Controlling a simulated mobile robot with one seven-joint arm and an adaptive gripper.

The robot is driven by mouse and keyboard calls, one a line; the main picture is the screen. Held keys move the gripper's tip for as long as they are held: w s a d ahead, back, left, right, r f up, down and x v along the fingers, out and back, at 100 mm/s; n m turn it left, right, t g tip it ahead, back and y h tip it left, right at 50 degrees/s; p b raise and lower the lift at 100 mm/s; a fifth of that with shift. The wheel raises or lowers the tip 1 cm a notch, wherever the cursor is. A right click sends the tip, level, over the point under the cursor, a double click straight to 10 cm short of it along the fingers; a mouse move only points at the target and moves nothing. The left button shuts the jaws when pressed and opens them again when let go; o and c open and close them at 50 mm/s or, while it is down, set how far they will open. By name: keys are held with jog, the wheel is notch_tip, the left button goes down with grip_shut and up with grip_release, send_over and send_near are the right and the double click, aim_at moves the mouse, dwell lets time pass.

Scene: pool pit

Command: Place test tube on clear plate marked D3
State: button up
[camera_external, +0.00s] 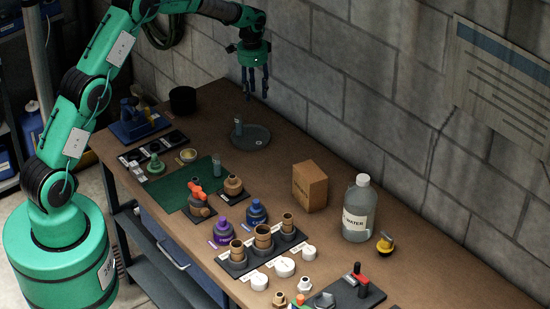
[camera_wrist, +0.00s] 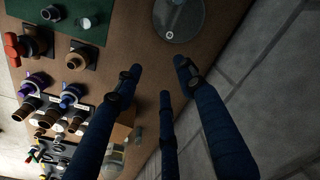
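A round clear plate (camera_external: 256,139) lies on the brown bench near the wall. The marking on the plate is too small to read. The plate also shows at the top of the wrist view (camera_wrist: 184,28), cut by the frame edge. A similar small cylinder (camera_external: 217,166) stands on the green mat (camera_external: 185,195). My gripper (camera_external: 255,95) hangs above the plate, fingers pointing down. Its dark blue fingers are spread apart with nothing between them, also in the wrist view (camera_wrist: 159,80).
Several bottles and fittings stand left of and in front of the plate, with a black tray of brown fittings (camera_external: 240,272). A cardboard box (camera_external: 310,187) and a water bottle (camera_external: 358,215) stand near the block wall (camera_external: 330,90). Bare bench surrounds the plate.

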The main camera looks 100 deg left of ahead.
jog(key=w+d+r+m, duration=0.1)
jog(key=w+d+r, duration=0.2)
jog(key=d+r, duration=0.5)
jog(key=w+d+r, duration=0.4)
jog(key=d+r, duration=0.3)
jog(key=d, duration=0.3)
jog(key=s+d+r+t, duration=0.1)
jog(key=d+r, duration=0.3)
jog(key=d, duration=0.6)
jog(key=s+d+r+m+t+y, duration=0.15)
jog(key=d+r, duration=0.35)
jog(key=d, duration=0.5)
jog(key=s+d+r+h, duration=0.15)
jog(key=d+r, duration=0.25)
jog(key=d, duration=0.5)
jog(key=s+d+f+m+t, duration=0.1)
jog(key=s+d+t, duration=0.1)
jog(key=s+d, duration=1.9)
jog(key=d, duration=0.2)
jog(key=shift+s+d+t, duration=0.35)
jog(key=shift+s, duration=0.05)
jog(key=shift+m, duration=0.25)
notch_tip(320, 180, down, 10)
jog(key=b, duration=1)
jog(key=shift+r, duration=0.15)
